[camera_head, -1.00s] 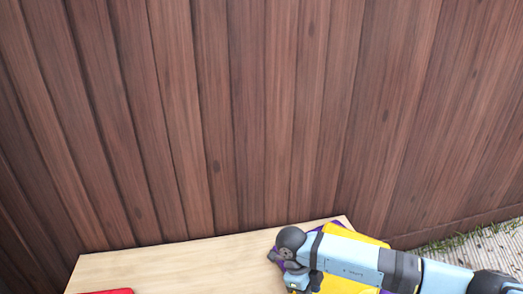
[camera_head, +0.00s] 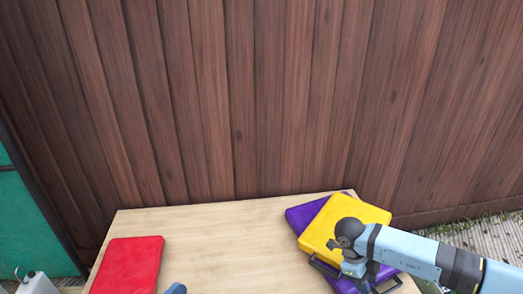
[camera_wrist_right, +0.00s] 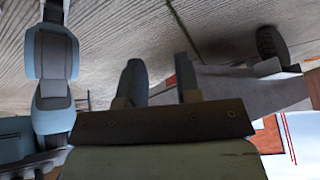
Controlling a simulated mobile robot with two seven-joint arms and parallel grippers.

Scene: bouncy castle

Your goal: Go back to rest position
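My right arm comes in from the right in the head view and crosses in front of the yellow case (camera_head: 340,220). The yellow case lies askew on a purple case (camera_head: 300,213) at the table's right end. My right gripper (camera_wrist_right: 160,82) shows in the right wrist view, its two fingers apart with nothing between them. A grey floor lies beyond the fingers. A small blue-grey piece, perhaps my left arm, shows at the bottom edge of the head view. My left gripper cannot be made out.
A red case (camera_head: 128,265) lies flat on the left of the pale wooden table (camera_head: 225,235). The table's middle is clear. A brown plank wall (camera_head: 230,100) stands behind it. A white container (camera_head: 37,283) and a teal panel (camera_head: 30,225) are at the far left.

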